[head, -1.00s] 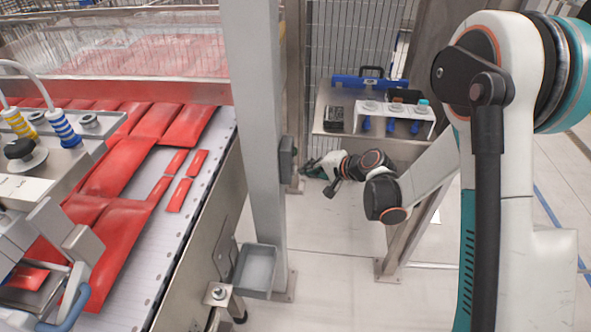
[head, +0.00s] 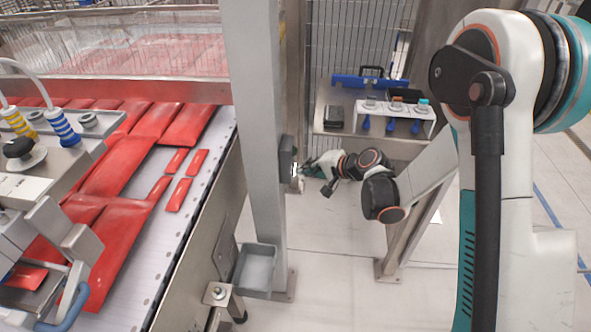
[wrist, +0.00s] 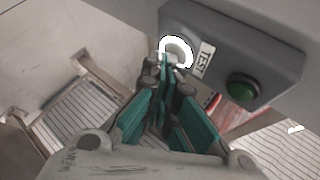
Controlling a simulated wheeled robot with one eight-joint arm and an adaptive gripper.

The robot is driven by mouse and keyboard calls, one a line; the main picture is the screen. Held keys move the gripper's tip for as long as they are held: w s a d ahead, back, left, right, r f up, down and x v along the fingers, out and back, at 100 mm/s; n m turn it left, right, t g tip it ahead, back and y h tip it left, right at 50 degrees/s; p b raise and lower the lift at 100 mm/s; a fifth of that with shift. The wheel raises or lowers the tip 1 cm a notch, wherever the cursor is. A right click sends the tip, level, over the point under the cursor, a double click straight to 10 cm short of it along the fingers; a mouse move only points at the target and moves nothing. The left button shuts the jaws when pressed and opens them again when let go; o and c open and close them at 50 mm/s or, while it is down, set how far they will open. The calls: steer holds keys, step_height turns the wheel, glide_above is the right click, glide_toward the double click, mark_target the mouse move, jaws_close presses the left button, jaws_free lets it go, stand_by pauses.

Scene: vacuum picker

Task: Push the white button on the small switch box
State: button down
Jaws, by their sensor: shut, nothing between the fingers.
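The small grey switch box (wrist: 225,50) fills the upper right of the wrist view. It carries the white button (wrist: 178,46), very bright, with a "TEST" label beside it. My gripper (wrist: 165,64) is shut and empty, its teal fingers meeting at the tips. The tips overlap the lower edge of the white button in that view; whether they touch it is hard to tell. In the head view the switch box (head: 286,158) is on the grey post, with my gripper (head: 306,169) close at its right side.
A green button (wrist: 242,88) is on the same box, to the right. The grey post (head: 262,120) stands beside the conveyor (head: 205,200) with red packs. A shelf with blue-handled tools (head: 345,118) is behind my arm. Floor is open below my gripper.

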steer(key=shift+d, duration=0.25)
stand_by(0.7)
steer(key=shift+s+d, duration=0.1)
steer(key=shift+d, duration=2.85)
